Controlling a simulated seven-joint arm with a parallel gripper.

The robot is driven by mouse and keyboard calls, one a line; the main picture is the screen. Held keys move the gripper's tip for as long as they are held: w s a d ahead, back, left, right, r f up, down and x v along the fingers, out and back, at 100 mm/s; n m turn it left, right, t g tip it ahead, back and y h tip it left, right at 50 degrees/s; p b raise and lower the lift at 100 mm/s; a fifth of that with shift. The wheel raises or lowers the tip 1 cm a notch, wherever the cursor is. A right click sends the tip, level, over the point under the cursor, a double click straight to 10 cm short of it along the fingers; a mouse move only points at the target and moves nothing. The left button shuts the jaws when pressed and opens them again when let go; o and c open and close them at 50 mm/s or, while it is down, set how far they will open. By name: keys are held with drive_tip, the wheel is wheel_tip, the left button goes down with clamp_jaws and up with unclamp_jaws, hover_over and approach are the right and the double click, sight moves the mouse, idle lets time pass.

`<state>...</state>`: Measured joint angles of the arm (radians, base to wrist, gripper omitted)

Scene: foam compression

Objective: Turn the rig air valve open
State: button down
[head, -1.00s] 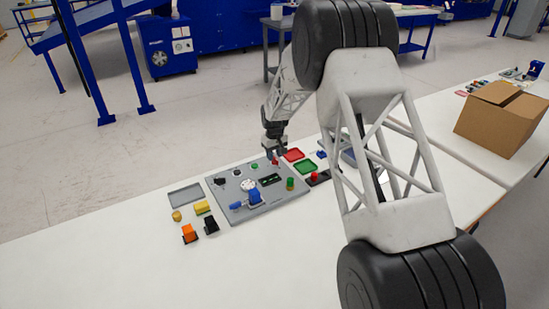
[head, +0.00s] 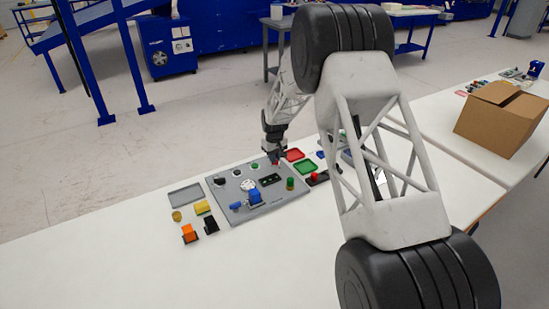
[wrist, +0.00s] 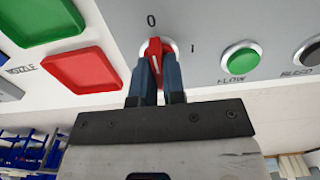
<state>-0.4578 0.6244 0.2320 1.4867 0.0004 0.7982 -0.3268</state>
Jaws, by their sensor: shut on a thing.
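The rig air valve is a red knob (wrist: 154,47) on the grey panel (head: 231,205). In the wrist view it stands between the marks 0 and I, its handle roughly upright in the picture, towards the 0. My gripper (wrist: 158,66) is shut on the knob, a blue-grey finger on each side. In the head view my gripper (head: 274,158) is at the panel's far right corner, with only a bit of red showing there.
Right of the knob in the wrist view are a green FLOW button (wrist: 240,60) and a black BLEED button (wrist: 309,54). A red tray (wrist: 82,75) and a green tray (wrist: 42,17) lie left of it. The table front (head: 150,270) is clear.

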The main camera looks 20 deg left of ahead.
drive_tip(key=shift+m, duration=0.4)
drive_tip(key=m, duration=0.8)
drive_tip(key=shift+d, duration=0.15)
drive_tip(key=m, duration=0.4)
drive_tip(key=shift+m, duration=0.3)
drive_tip(key=m, duration=0.4)
drive_tip(key=shift+d+m, duration=0.1)
drive_tip(key=shift+m, duration=0.2)
drive_tip(key=c, duration=1.2)
unclamp_jaws()
